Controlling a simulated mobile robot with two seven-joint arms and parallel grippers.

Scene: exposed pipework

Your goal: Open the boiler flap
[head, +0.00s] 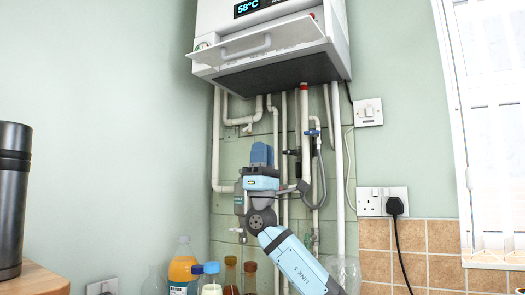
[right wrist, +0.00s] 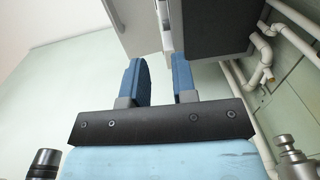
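The white boiler (head: 275,12) hangs high on the wall. Its front flap (head: 285,38) has a pale bar handle (head: 247,48) and is tilted outward from the front. A dial and a red knob show behind the flap's edge. My right gripper (head: 262,152) is below the boiler, fingers pointing up, apart from the flap and handle. In the right wrist view its two blue fingers (right wrist: 159,80) are spread with nothing between them. The boiler's dark underside (right wrist: 213,32) is beyond them at the top. My left gripper is not in view.
Several white pipes (head: 216,140) run down the wall behind my right gripper. Bottles (head: 182,265) stand below. A dark flask (head: 12,200) is on a wooden top at left. A socket with a black plug (head: 395,205) is at right. Room left of the boiler is clear.

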